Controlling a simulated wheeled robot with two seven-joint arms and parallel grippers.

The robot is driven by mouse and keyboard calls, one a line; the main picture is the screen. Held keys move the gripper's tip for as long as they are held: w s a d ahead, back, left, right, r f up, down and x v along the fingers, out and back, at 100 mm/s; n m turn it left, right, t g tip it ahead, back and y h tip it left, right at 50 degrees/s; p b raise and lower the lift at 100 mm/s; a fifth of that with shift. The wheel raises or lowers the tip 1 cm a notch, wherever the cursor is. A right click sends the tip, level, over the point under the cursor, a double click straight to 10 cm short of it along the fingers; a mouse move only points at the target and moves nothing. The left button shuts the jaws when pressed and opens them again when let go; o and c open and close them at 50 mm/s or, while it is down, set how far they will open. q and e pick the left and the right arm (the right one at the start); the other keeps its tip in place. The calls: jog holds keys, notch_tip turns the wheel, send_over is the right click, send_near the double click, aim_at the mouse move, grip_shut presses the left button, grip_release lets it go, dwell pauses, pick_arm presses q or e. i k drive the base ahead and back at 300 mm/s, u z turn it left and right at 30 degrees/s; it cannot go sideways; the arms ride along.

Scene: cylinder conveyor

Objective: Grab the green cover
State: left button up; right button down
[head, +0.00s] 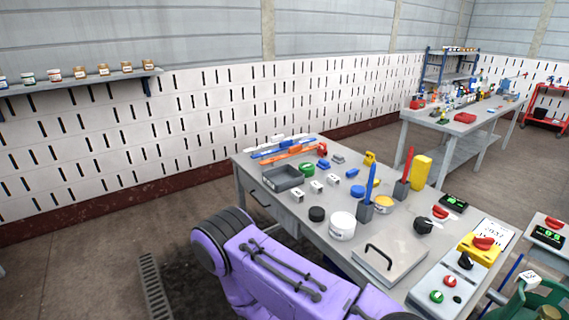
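A small round green piece (307,169), which looks like the green cover, lies on the near workbench, right of a grey tray and behind small white blocks. A green knob (436,296) also shows on a grey control box at the bench's front right. Neither of my grippers shows in the head view, so whether they are open or shut is hidden.
The workbench (262,201) also holds a grey open tray (283,178), a black cap (317,214), a white pot (342,226), blue and red upright tools, and a handled metal plate (391,257). A purple body with a black wheel-like part (222,240) fills the front.

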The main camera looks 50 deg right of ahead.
aim_at(308, 169)
jog(key=i, duration=2.65)
jog(key=z, duration=3.45)
